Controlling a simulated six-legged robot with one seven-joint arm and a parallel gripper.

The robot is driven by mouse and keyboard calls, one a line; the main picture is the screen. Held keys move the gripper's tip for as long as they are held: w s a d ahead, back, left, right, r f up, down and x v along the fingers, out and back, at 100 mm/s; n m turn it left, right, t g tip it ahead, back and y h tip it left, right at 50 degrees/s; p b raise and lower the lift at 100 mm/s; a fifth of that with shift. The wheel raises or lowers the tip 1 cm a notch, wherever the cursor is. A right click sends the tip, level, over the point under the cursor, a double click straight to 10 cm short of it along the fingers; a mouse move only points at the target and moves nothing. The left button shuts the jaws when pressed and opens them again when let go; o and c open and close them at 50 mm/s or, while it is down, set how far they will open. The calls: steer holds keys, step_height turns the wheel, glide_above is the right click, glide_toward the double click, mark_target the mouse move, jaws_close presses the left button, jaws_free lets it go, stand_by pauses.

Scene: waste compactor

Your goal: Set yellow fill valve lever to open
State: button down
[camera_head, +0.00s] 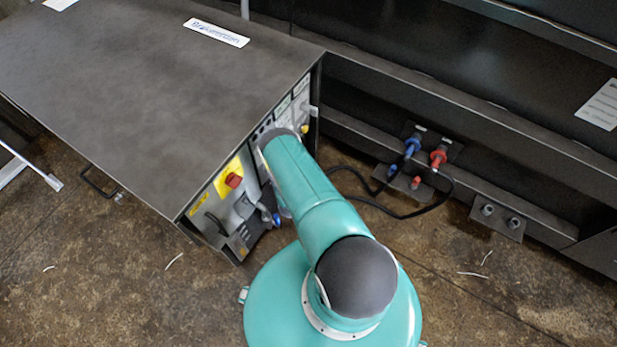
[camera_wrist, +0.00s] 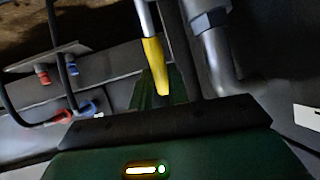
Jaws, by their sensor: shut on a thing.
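The yellow lever (camera_wrist: 155,64) shows in the wrist view as a yellow sleeve on a pale metal rod that comes in from the top edge. My gripper (camera_wrist: 159,91) is at the sleeve's lower end, with its green fingers shut on it. The valve body and the lever's pivot are not clearly seen. In the head view my teal arm hides the gripper. A small yellow patch (camera_head: 304,129) shows at the cabinet's far edge, and I cannot tell if it is the lever.
A dark cabinet (camera_head: 150,80) with a control panel and red switch (camera_head: 234,181) stands left of my arm. Blue (camera_head: 413,145) and red connectors (camera_head: 438,157) with black cables sit on the right. A thick grey pipe (camera_wrist: 218,60) runs close beside the lever. Floor at lower right is open.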

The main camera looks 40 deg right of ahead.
steer(key=shift+s+a+r+t+h, duration=0.1)
steer(key=shift+a+t+h, duration=0.15)
steer(key=shift+a+h, duration=0.2)
steer(key=shift+s+a+r+t+h, duration=0.1)
steer(key=shift+a+t+h, duration=0.2)
steer(key=shift+h, duration=0.25)
steer(key=c, duration=1.3)
jaws_free()
steer(key=shift+f, duration=0.1)
steer(key=shift+c, duration=0.2)
steer(key=shift+r, duration=0.2)
